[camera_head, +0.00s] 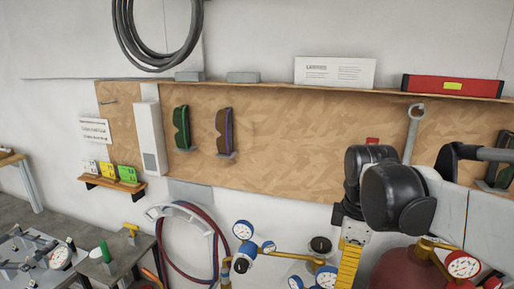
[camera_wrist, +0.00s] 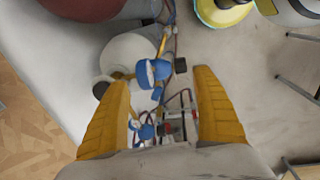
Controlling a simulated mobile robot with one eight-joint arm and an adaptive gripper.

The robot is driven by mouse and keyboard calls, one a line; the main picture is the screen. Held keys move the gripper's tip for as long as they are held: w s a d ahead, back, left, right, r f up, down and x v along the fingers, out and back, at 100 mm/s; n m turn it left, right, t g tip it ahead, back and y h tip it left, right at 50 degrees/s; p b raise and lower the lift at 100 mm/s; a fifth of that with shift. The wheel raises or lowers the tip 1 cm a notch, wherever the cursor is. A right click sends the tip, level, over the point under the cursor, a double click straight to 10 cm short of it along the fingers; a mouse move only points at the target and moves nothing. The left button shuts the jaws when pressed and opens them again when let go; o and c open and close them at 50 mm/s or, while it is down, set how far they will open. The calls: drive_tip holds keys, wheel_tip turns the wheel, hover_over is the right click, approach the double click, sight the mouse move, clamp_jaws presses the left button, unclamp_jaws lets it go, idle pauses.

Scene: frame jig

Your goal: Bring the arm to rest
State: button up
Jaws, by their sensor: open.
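My gripper's two yellow fingers stand well apart in the wrist view (camera_wrist: 162,105), with nothing held between them. Past the fingers, farther off, are a white cylinder (camera_wrist: 130,52), blue gauges (camera_wrist: 153,72) and hoses. In the head view, my arm's dark end is raised at the right, in front of the pegboard (camera_head: 290,135). A yellow part of my gripper (camera_head: 348,265) hangs below it at the bottom edge. The fingertips are cut off or hidden there.
Pressure gauges (camera_head: 243,230) and a dark red cylinder (camera_head: 400,272) stand close below and beside my arm. A wrench (camera_head: 412,135) hangs behind it. A red level (camera_head: 452,86) lies on the top shelf. A workbench with tools (camera_head: 45,255) is at lower left.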

drive_tip(key=s+f+m+t+b, duration=0.6)
drive_tip(key=s+f+m+b, duration=0.4)
drive_tip(key=f+m, duration=0.4)
drive_tip(key=shift+s+f+b, duration=0.3)
drive_tip(key=shift+f+b, duration=0.1)
drive_tip(key=shift+f, duration=0.35)
